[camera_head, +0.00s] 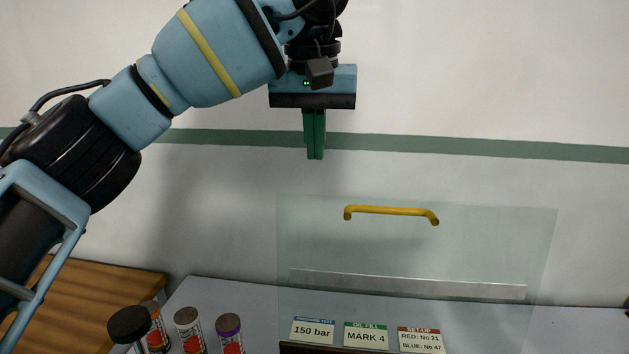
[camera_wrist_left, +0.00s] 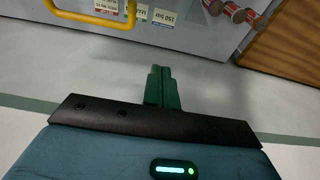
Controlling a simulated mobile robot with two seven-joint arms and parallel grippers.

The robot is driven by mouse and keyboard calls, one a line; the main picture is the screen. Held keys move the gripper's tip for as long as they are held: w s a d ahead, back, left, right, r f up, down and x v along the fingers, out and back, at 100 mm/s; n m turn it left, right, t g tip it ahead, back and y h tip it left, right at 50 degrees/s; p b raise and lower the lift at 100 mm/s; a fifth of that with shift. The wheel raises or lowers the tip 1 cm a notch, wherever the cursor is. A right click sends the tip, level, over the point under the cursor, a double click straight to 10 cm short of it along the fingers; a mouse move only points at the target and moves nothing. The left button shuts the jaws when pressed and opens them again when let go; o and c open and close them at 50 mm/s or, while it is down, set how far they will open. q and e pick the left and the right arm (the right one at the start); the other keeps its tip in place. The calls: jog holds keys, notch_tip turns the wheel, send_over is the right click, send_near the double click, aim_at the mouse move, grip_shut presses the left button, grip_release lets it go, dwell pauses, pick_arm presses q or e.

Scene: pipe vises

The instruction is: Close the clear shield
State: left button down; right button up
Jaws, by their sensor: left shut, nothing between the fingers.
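The clear shield (camera_head: 490,245) is a see-through panel that stands up over the grey bench top, in front of the wall. A yellow bar handle (camera_head: 390,211) sits near its upper edge. The handle also shows at the top left of the left wrist view (camera_wrist_left: 95,24). My left gripper (camera_head: 315,157) has green fingers pressed together, pointing down, with nothing between them. Its tips appear above the shield's upper edge, left of the handle, and apart from the handle. The left wrist view shows the same closed fingers (camera_wrist_left: 160,70). My right gripper is out of view.
Several capped containers (camera_head: 188,330) stand on the bench top (camera_head: 255,303) at the lower left. Labels (camera_head: 366,336) reading 150 bar and MARK 4 show at the bottom. A wooden surface (camera_head: 95,290) lies at the left. The wall area right of my left gripper is clear.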

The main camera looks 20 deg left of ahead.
pick_arm(q)
jog(key=s+f, duration=0.1)
jog(key=s+f+p, duration=0.1)
jog(key=f, duration=0.1)
jog(key=s+f, duration=0.1)
jog(key=shift+d+f, duration=0.25)
jog(key=shift+d, duration=0.05)
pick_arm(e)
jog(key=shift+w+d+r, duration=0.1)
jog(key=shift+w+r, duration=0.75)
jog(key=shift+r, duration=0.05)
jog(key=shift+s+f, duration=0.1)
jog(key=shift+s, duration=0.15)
